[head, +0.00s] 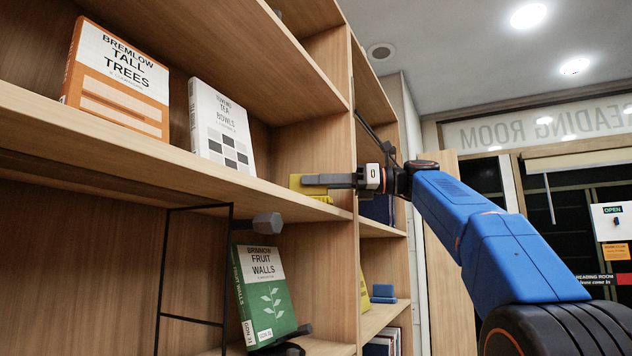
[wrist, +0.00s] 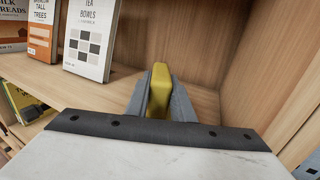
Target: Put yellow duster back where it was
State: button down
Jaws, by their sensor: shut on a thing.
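The yellow duster (head: 309,187) is at the right end of the upper shelf (head: 255,189), close to the upright panel. My gripper (head: 322,181) reaches in from the right and is shut on it. In the wrist view the duster (wrist: 159,92) stands between the two grey fingers of my gripper (wrist: 158,98), over or on the bare shelf board (wrist: 110,98). I cannot tell whether its underside touches the board; part of it is hidden by the fingers.
On the same shelf stand a white Tea Bowls book (head: 222,130) and an orange Tall Trees book (head: 118,78), left of the duster. A green Fruit Walls book (head: 264,290) stands below, beside a black metal frame (head: 165,270). Bare board lies between the Tea Bowls book and the duster.

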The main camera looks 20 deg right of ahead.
jog(key=shift+f, duration=0.15)
jog(key=c, duration=1.5)
grip_release()
jog(key=shift+o, duration=0.2)
jog(key=shift+d, duration=0.1)
jog(key=v, duration=1.7)
jog(key=shift+d, duration=0.2)
